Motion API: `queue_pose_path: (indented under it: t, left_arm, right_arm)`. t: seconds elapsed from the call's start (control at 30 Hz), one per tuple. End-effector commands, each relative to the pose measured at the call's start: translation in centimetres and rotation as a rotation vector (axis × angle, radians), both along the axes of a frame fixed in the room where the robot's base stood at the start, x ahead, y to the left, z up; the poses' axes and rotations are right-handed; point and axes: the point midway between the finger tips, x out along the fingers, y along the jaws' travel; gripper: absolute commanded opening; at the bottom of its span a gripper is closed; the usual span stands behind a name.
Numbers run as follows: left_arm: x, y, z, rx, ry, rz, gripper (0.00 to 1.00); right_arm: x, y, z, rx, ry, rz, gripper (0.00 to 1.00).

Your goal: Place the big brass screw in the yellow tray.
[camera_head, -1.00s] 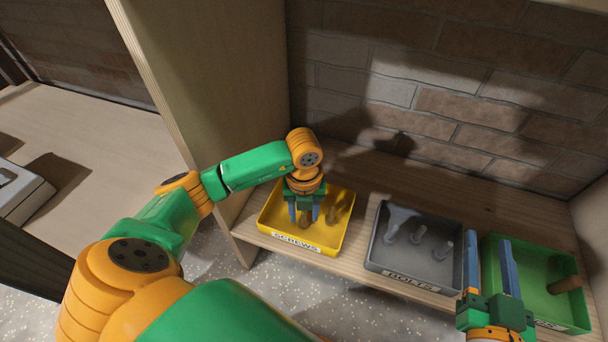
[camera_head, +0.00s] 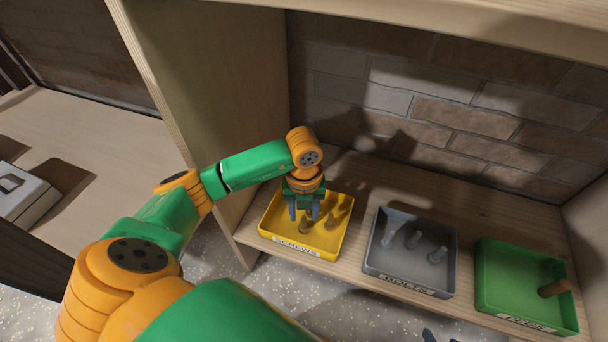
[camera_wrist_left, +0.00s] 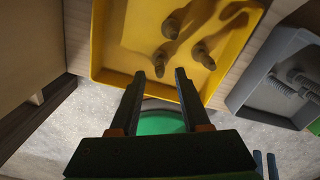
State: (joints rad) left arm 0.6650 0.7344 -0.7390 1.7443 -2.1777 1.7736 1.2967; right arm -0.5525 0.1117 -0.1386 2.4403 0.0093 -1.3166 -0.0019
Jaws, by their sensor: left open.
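The yellow tray (camera_head: 265,232), labelled SCREWS, stands on the wooden shelf. Which is the big one is hard to tell. My right gripper shows only as fingertips (camera_head: 440,336) at the bottom edge, apart and empty.
To the right stand a grey tray (camera_head: 410,278) with several grey bolts and a green tray (camera_head: 510,300) with a brown peg (camera_head: 555,288). A wooden upright panel (camera_head: 215,100) rises left of the yellow tray. A brick wall (camera_head: 460,110) closes the back.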

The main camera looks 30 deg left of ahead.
Motion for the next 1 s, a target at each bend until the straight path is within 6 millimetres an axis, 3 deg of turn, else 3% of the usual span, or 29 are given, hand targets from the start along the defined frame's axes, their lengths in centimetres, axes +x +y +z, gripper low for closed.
queue_pose_path:
  t: [0.23, 0.47, 0.7, 1.0]
  left_arm:
    - [0.0, 0.0, 2.7, 0.001, -0.001, 0.000, 0.47]
    - [0.0, 0.0, 4.9, 0.001, -0.001, 0.000, 0.47]
    - [0.0, 0.0, 7.1, 0.000, 0.000, 0.000, 0.47]
    - [0.0, 0.0, 9.2, 0.000, 0.000, 0.000, 0.47]
  right_arm:
    - [-5.2, -1.4, -4.1, -0.050, 0.307, -0.019, 0.50]
    - [-5.4, -1.5, -8.8, -0.058, 0.327, -0.019, 0.50]
    - [-7.6, -2.0, -12.8, -0.070, 0.354, -0.014, 0.50]
    - [-10.2, -3.2, -14.9, -0.086, 0.370, -0.012, 0.50]
